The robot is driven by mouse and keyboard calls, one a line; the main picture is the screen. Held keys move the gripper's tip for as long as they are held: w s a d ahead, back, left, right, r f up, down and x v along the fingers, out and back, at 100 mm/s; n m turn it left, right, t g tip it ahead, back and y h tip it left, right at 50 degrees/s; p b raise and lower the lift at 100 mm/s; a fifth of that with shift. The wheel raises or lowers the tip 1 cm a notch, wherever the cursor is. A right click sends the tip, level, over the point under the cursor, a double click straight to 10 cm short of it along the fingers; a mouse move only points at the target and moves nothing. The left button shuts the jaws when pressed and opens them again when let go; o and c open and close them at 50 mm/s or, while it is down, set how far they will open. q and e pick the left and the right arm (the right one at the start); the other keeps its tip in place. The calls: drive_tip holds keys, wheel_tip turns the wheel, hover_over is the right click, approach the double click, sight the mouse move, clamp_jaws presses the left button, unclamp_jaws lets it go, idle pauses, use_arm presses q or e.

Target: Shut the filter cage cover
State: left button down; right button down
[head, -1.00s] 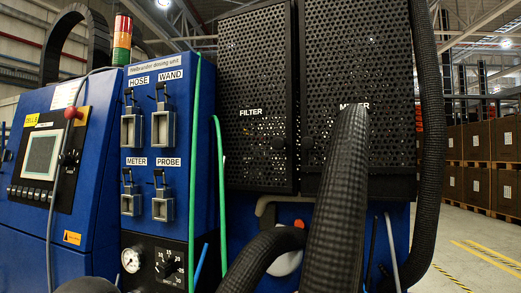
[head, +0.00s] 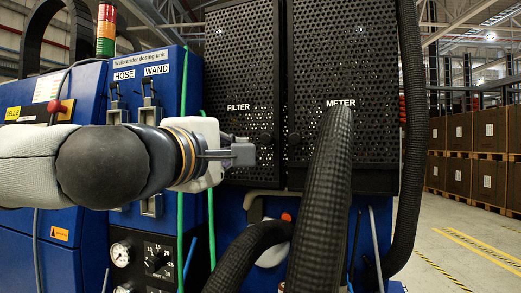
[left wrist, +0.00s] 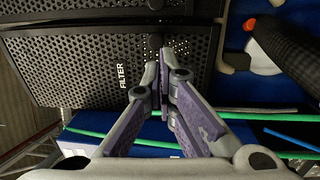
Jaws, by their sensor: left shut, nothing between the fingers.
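The filter cage cover (head: 238,75) is a black perforated panel lettered FILTER, left of the similar METER cover (head: 345,60). It looks nearly in line with that cover; I cannot tell whether it is fully flush. A dark round knob sits near its lower right edge, and shows in the left wrist view (left wrist: 155,40). My left gripper (head: 246,154) reaches in from the left, before the cover's lower part. Its fingers (left wrist: 160,62) are shut and empty, with the tips close to the knob; contact is unclear. The filter cover (left wrist: 85,70) also fills much of the left wrist view.
Thick black hoses (head: 322,200) rise in front of the METER cover, and another (head: 412,150) runs down the right side. Green tubes (head: 211,225) hang below my left gripper. My arm hides part of the blue control cabinet (head: 60,270). Floor is open at right.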

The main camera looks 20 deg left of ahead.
sight(267, 144)
use_arm(q)
drive_tip(key=w, duration=0.6)
drive_tip(key=w+d, duration=0.1)
drive_tip(key=w, duration=0.2)
drive_tip(key=shift+r+b, duration=0.25)
drive_tip(key=shift+b, duration=0.05)
use_arm(e)
drive_tip(key=shift+s+f, duration=0.5)
drive_tip(key=shift+f, duration=0.05)
use_arm(q)
drive_tip(key=shift+w+d+r+n+y+p, duration=0.3)
drive_tip(key=shift+w+y+p, duration=0.1)
drive_tip(key=shift+y+p, duration=0.1)
drive_tip(key=shift+w+d+y, duration=0.1)
drive_tip(key=shift+w+y, duration=0.2)
drive_tip(key=shift+w+d+n, duration=0.1)
drive_tip(key=shift+w+n, duration=0.1)
drive_tip(key=shift+n, duration=0.1)
drive_tip(key=shift+f, duration=0.3)
use_arm(e)
drive_tip(key=shift+w+r, duration=0.65)
drive_tip(key=shift+r, duration=0.1)
